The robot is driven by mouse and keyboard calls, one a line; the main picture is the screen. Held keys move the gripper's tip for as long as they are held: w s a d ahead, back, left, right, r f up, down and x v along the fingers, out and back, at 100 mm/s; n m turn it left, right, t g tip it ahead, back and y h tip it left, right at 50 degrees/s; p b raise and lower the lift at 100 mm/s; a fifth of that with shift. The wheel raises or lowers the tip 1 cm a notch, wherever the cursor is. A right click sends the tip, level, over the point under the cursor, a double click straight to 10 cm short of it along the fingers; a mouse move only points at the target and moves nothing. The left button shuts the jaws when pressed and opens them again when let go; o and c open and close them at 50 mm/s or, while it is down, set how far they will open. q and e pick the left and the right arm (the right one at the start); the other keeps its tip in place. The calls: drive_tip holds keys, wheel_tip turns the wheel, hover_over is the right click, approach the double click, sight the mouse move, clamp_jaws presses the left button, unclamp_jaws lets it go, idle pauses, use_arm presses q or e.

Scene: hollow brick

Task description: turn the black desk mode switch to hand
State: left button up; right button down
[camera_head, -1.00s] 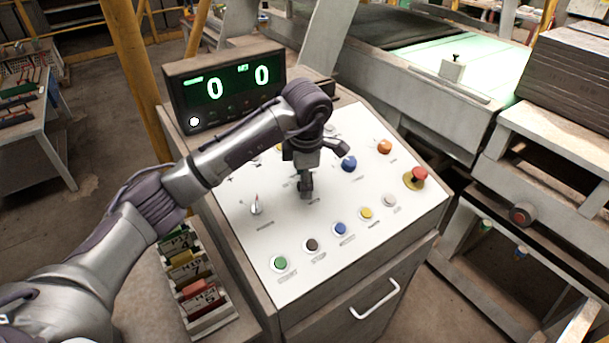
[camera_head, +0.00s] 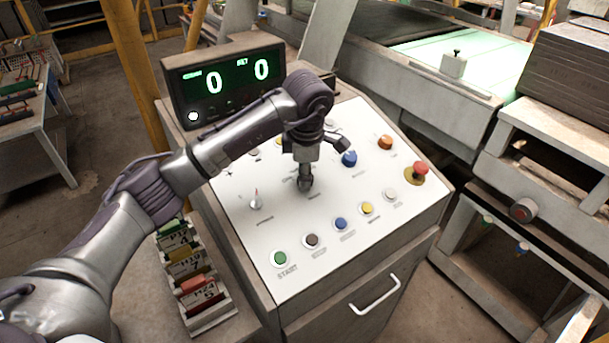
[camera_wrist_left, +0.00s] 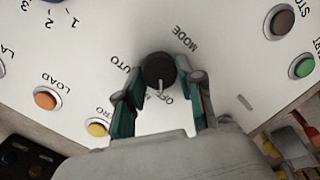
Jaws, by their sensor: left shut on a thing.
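The black mode switch (camera_wrist_left: 160,69) is a round knob on the white sloping desk panel (camera_head: 240,180). Its white pointer line faces the OFF label in the left wrist view; AUTO is to the left, MODE above right, and the HAND label is not clearly readable. My left gripper (camera_head: 305,184) points down at the middle of the panel. Its fingers stand on both sides of the knob in the left wrist view (camera_wrist_left: 161,82), shut on it. In the head view the gripper mostly hides the knob. My right gripper is not in view.
A green start button (camera_head: 280,258) and several other buttons line the panel's front edge. A red emergency button (camera_head: 420,168) sits at right, a blue knob (camera_head: 349,158) behind. A white-pointer switch (camera_head: 256,203) stands left of the gripper. A display (camera_head: 228,82) stands behind.

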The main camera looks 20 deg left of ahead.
use_arm(q)
drive_tip(key=m+b, duration=0.3)
drive_tip(key=m, duration=0.1)
drive_tip(key=shift+w+f, duration=0.1)
drive_tip(key=shift+w, duration=0.05)
drive_tip(key=shift+m+g+b, duration=0.4)
drive_tip(key=shift+m+b, duration=0.35)
drive_tip(key=shift+m, duration=0.45)
drive_tip(key=shift+w+d+m+y+b, duration=0.1)
drive_tip(key=shift+m+y+b, duration=0.3)
drive_tip(key=shift+m, duration=0.7)
drive_tip(key=o, duration=1.1)
drive_tip(key=shift+o, duration=0.2)
